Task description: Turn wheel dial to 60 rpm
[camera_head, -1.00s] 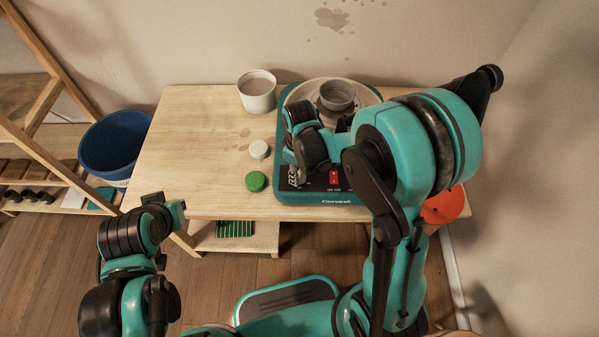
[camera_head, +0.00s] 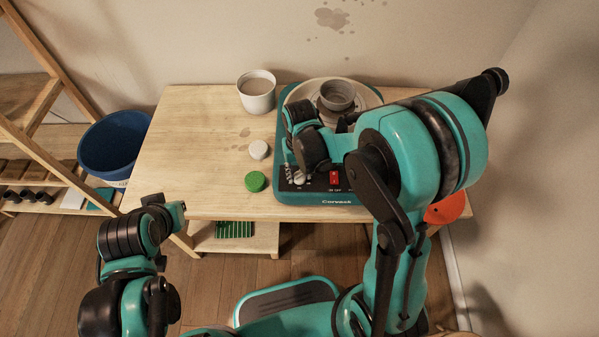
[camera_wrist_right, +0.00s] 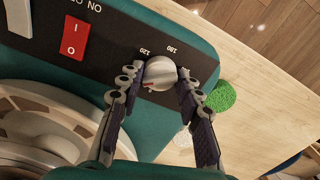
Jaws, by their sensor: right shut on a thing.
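The teal pottery wheel (camera_head: 284,197) stands at the right of the table, with a grey clay pot (camera_head: 337,95) on its wheel head. In the right wrist view its black panel (camera_wrist_right: 107,43) carries a light grey dial (camera_wrist_right: 160,73) with a small red mark and the numbers 120 and 180 beside it. My right gripper (camera_wrist_right: 160,78) is shut on the dial, one finger on each side. In the head view the right gripper (camera_head: 298,178) reaches down to the panel's left end. My left gripper (camera_head: 178,208) is off the table's front left; its finger opening is unclear.
A red power switch (camera_head: 334,178) sits on the panel right of the dial. A white cup (camera_head: 257,92), a white sponge-like disc (camera_head: 258,149) and a green one (camera_head: 255,181) stand left of the wheel. The table's left half (camera_head: 190,150) is mostly clear.

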